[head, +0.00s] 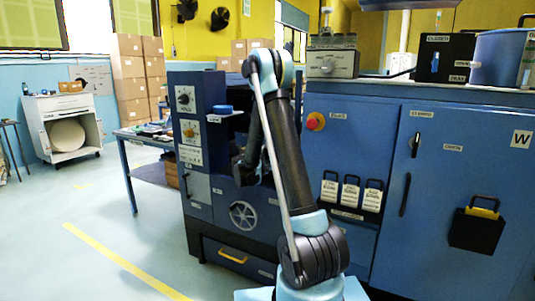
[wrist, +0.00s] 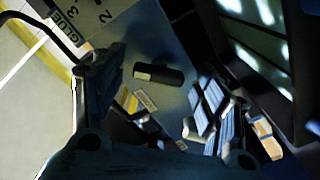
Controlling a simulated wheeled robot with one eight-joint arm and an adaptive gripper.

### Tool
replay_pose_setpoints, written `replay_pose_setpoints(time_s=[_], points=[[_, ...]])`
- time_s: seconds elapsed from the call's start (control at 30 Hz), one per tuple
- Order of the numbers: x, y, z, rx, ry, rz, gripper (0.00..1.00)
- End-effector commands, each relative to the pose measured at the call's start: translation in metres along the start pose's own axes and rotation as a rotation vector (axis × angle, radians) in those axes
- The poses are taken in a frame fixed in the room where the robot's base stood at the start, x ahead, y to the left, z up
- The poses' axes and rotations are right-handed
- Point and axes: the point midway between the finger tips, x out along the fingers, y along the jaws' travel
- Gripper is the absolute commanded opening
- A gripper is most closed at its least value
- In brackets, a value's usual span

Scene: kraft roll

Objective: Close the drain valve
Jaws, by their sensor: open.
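In the wrist view a short dark handle (wrist: 158,76) with a pale end lies against a grey panel (wrist: 150,45) marked "GLUE" and numbers. A small label (wrist: 146,99) sits beside it. My gripper (wrist: 172,95) is open, with its dark fingers at the left and lower right of the wrist view and nothing seen between them. The handle appears beyond the fingers, apart from them. In the head view my arm hides most of the gripper and part of the machine front.
The blue machine has a handwheel (head: 243,215), an orange knob (head: 190,131) and a yellow-handled drawer (head: 233,256). A blue cabinet (head: 450,170) with a red button (head: 315,121) stands right. A side table (head: 145,136) stands left. The floor (head: 75,205) at left is clear.

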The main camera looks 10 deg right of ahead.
Motion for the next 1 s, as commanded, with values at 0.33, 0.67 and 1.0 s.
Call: replay_pose_setpoints(time_s=[0.33, 0.67, 1.0], points=[[0.0055, 0.0000, 0.0001, 0.000, 0.000, 0.000, 0.67], [0.0056, -0.0002, 0.0003, 0.000, 0.000, 0.000, 0.23], [0.0059, -0.0005, 0.0005, -0.048, 0.000, -0.001, 0.23]])
